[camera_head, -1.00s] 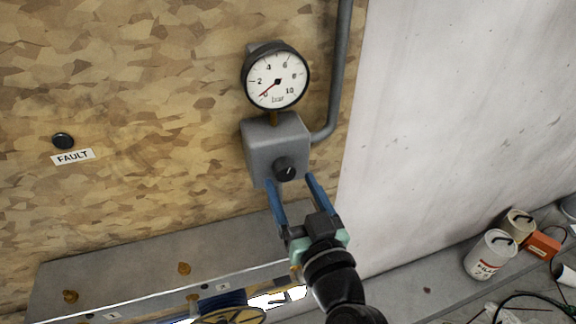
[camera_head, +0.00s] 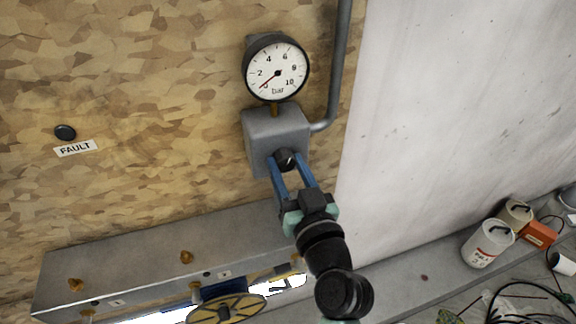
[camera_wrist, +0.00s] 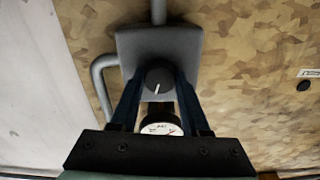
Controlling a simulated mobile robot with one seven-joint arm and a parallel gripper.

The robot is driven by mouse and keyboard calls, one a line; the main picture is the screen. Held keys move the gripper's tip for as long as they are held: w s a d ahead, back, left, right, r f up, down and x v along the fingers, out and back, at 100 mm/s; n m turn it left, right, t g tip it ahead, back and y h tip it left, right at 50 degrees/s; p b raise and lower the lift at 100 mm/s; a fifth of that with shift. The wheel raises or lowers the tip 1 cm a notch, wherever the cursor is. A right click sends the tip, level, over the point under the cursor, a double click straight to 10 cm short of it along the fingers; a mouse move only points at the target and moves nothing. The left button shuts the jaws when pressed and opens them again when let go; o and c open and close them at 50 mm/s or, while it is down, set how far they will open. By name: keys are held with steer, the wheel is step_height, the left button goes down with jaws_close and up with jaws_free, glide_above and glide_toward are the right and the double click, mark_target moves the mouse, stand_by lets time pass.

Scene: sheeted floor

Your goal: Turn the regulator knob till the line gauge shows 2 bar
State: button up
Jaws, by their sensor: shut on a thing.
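The line gauge (camera_head: 276,68) is a round white dial marked in bar, above a grey regulator box (camera_head: 276,130). Its red needle points down-left, at about 0. The black regulator knob (camera_head: 286,157) with a white mark sits low on the box front; the mark points up and slightly right. My gripper (camera_head: 287,168) has its blue fingers on either side of the knob, shut on it. In the wrist view, which is upside down, the knob (camera_wrist: 158,75) sits between the fingertips, and the gauge (camera_wrist: 161,128) is partly hidden by the gripper body.
A grey pipe (camera_head: 335,80) runs up from the box's right side. Below is a grey ledge (camera_head: 140,255) with brass fittings and a yellow handwheel (camera_head: 228,310). A FAULT label (camera_head: 75,148) sits far left. Cans (camera_head: 487,243) and cables lie at lower right.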

steer(key=shift+m, duration=0.3)
jaws_close()
steer(key=m, duration=0.9)
steer(key=shift+m+p, duration=0.35)
steer(key=shift+m, duration=0.05)
steer(key=o, duration=1.2)
jaws_free()
